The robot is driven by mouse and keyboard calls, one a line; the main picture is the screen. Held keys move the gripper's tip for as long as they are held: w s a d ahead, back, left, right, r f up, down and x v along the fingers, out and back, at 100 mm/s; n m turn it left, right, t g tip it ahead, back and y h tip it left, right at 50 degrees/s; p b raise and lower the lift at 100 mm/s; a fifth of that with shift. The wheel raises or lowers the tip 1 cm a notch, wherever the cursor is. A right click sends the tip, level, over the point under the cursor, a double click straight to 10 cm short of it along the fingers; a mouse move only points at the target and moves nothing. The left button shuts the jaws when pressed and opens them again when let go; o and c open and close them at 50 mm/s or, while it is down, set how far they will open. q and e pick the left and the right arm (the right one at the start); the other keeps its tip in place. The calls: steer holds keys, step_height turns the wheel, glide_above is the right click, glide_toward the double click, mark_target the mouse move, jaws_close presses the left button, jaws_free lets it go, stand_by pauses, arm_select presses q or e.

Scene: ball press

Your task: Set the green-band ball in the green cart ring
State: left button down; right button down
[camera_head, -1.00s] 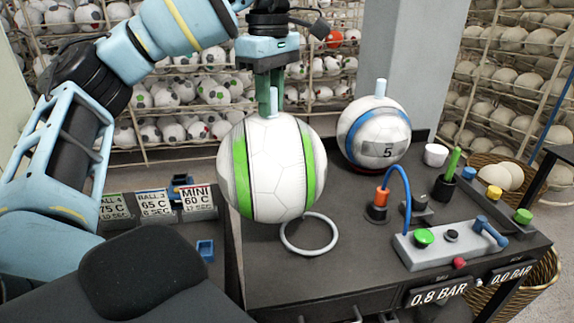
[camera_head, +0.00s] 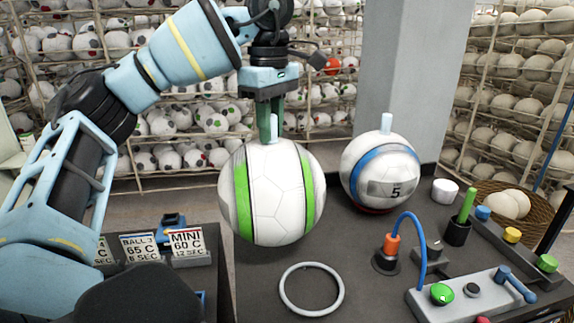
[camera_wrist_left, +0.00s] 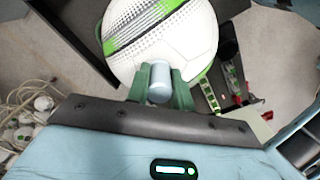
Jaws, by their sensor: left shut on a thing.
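The green-band ball (camera_head: 272,205) is white with two green bands and a pale peg on top. My left gripper (camera_head: 271,132) is shut on that peg and the ball hangs below it, over the left edge of the dark table. In the left wrist view the ball (camera_wrist_left: 180,50) hangs from the peg between the green fingers (camera_wrist_left: 160,85). A pale grey ring (camera_head: 286,296) lies on the table in front of and below the ball. No green cart ring can be made out. My right gripper is not in view.
A blue-band ball marked 5 (camera_head: 390,165) stands on the table to the right. A hose fitting (camera_head: 391,247), a control box (camera_head: 470,292) and a white cup (camera_head: 445,190) are on the right. Temperature cards (camera_head: 185,243) stand at left.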

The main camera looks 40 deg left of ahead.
arm_select(q)
steer(key=w+a+f, duration=0.1)
steer(key=w+a, duration=0.6)
steer(key=w, duration=0.5)
steer(key=shift+w, duration=0.3)
steer(key=shift+f, duration=0.15)
steer(key=shift+w+f, duration=0.15)
steer(key=shift+f, duration=1.8)
steer(key=c, duration=1.7)
jaws_free()
steer(key=shift+f, duration=0.15)
steer(key=o, duration=0.5)
steer(key=shift+c, duration=0.2)
step_height(320, 180, up, 8)
